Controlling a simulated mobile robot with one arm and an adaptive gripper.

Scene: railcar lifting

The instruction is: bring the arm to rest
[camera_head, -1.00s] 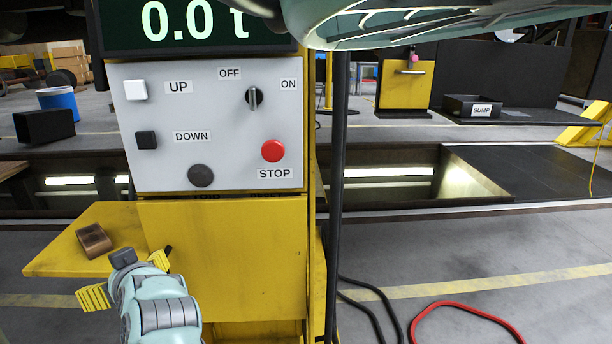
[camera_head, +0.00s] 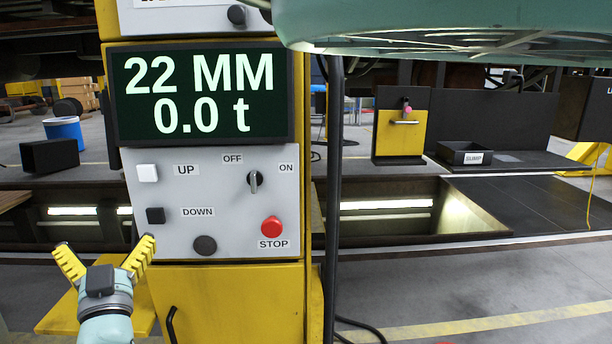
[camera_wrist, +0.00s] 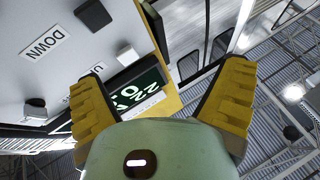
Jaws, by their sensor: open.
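My gripper (camera_head: 103,258) is at the lower left in the head view, in front of the lower left of the control panel (camera_head: 222,232). Its two yellow fingers are spread apart with nothing between them. In the wrist view the open gripper (camera_wrist: 165,95) points up past the panel and the display towards the ceiling. The panel carries a white UP button (camera_head: 147,173), a black DOWN button (camera_head: 155,215), a dark round button (camera_head: 205,245), a red STOP button (camera_head: 271,225) and an OFF/ON knob (camera_head: 255,181). The display (camera_head: 200,92) reads 22 MM and 0.0 t.
A yellow side shelf (camera_head: 62,315) is below my gripper. A dark pit (camera_head: 390,215) crosses behind the cabinet. A black SUMP tray (camera_head: 462,154), a yellow-fronted stand (camera_head: 402,135) and a blue drum (camera_head: 64,132) stand farther back.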

